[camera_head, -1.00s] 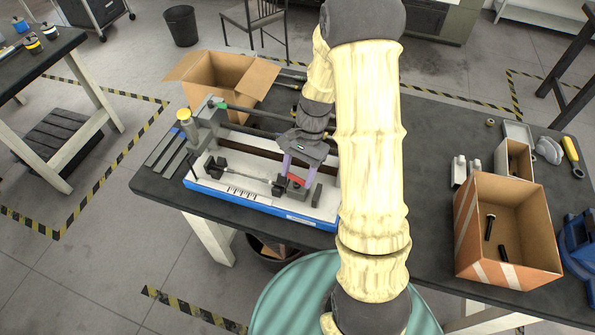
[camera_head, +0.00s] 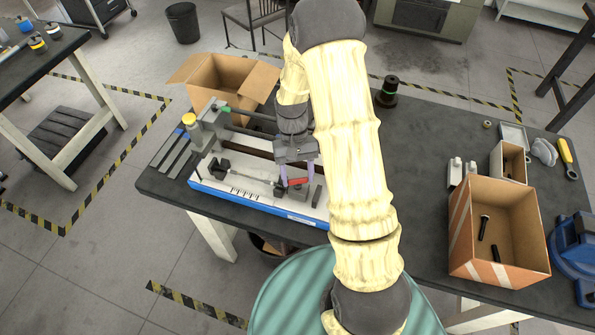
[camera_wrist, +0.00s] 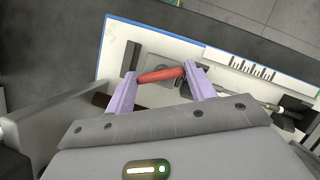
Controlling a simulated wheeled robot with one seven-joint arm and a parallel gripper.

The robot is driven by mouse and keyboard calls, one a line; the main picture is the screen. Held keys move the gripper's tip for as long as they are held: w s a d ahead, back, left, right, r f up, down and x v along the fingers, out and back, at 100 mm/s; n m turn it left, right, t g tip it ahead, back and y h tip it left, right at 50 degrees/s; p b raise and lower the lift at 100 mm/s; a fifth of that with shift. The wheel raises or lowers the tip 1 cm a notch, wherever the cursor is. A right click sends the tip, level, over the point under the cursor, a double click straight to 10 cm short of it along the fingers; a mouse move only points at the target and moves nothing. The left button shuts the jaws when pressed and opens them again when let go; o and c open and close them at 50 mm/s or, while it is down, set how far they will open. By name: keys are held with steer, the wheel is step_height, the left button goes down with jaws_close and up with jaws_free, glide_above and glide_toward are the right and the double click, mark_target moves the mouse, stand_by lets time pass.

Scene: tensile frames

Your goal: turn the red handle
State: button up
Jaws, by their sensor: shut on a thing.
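The red handle (camera_head: 298,182) is on the tensile frame (camera_head: 238,201), a white bed with a blue front edge on the dark table. In the wrist view the red handle (camera_wrist: 161,75) spans the gap between the two purple fingers, its ends at their tips. My gripper (camera_head: 297,180) points down at the frame's right part and is shut on the handle; the wrist view also shows my gripper (camera_wrist: 162,82). The handle's mounting is partly hidden by the fingers and the handle itself.
An open cardboard box (camera_head: 222,82) stands behind the frame. At the right are a larger box (camera_head: 465,235) with dark bolts, a smaller box (camera_head: 511,160) and a yellow-handled tool (camera_head: 565,151). A dark spool-like part (camera_head: 388,92) stands at the table's back edge.

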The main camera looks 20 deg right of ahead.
steer(key=n+h, duration=0.1)
steer(key=n, duration=0.2)
steer(key=n+h+p, duration=0.1)
steer(key=n, duration=0.1)
steer(key=shift+w+a+r+n+t, duration=0.2)
steer(key=shift+n+t, duration=0.1)
steer(key=shift+n, duration=0.1)
steer(key=n+h, duration=0.1)
steer(key=n, duration=0.1)
steer(key=n+t, duration=0.1)
steer(key=n, duration=0.2)
steer(key=shift+s+a+f+n+h, duration=0.1)
steer(key=shift+a+n+h, duration=0.05)
steer(key=shift+n+h, duration=0.2)
steer(key=shift+a, duration=0.1)
steer(key=o, duration=1)
steer(key=shift+f, duration=0.1)
steer(key=shift+s, duration=0.1)
steer(key=b+v, duration=0.1)
steer(key=v, duration=1.6)
steer(key=shift+r, duration=0.25)
